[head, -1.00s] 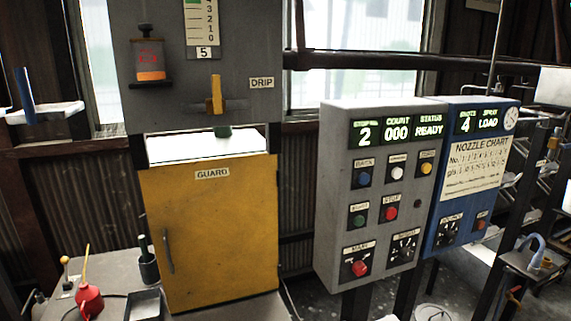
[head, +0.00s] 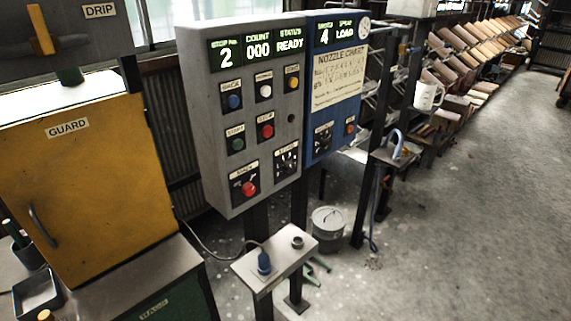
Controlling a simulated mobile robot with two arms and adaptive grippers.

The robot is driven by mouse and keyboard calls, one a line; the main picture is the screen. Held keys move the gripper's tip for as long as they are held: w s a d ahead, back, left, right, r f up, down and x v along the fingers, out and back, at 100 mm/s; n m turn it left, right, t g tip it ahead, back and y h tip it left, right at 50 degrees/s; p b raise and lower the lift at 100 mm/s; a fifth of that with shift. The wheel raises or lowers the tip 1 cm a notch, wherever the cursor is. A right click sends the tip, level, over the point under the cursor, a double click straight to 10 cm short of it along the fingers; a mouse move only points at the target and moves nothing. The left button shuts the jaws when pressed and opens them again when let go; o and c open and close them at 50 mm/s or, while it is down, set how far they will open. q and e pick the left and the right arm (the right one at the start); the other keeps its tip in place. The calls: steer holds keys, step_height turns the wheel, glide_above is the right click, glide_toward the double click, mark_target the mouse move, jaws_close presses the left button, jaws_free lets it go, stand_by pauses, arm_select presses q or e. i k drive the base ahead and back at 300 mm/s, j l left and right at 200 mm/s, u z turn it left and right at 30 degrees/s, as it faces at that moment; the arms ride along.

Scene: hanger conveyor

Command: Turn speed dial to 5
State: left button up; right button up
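A grey control box (head: 215,110) stands left of centre. A black dial (head: 287,158) with pale marks sits at its lower right; its label and setting are too small to read. A red rotary switch (head: 249,188) is to its left. The grey box's display (head: 257,50) reads 2, 000 and READY. An adjoining blue box (head: 350,110) has another black dial (head: 323,136), also with an unreadable label, and a display showing 4 and LOAD. I cannot tell which dial is the speed dial. Neither gripper is in view.
A yellow guard door (head: 85,190) stands at the left. Open concrete floor (head: 470,230) lies to the right.

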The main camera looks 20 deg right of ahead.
mark_target(288, 167)
steer(key=i+l+u, duration=0.15)
steer(key=l, duration=0.5)
steer(key=l+u, duration=0.1)
steer(key=l, duration=0.6)
steer(key=i+l+u, duration=0.15)
steer(key=l, duration=0.55)
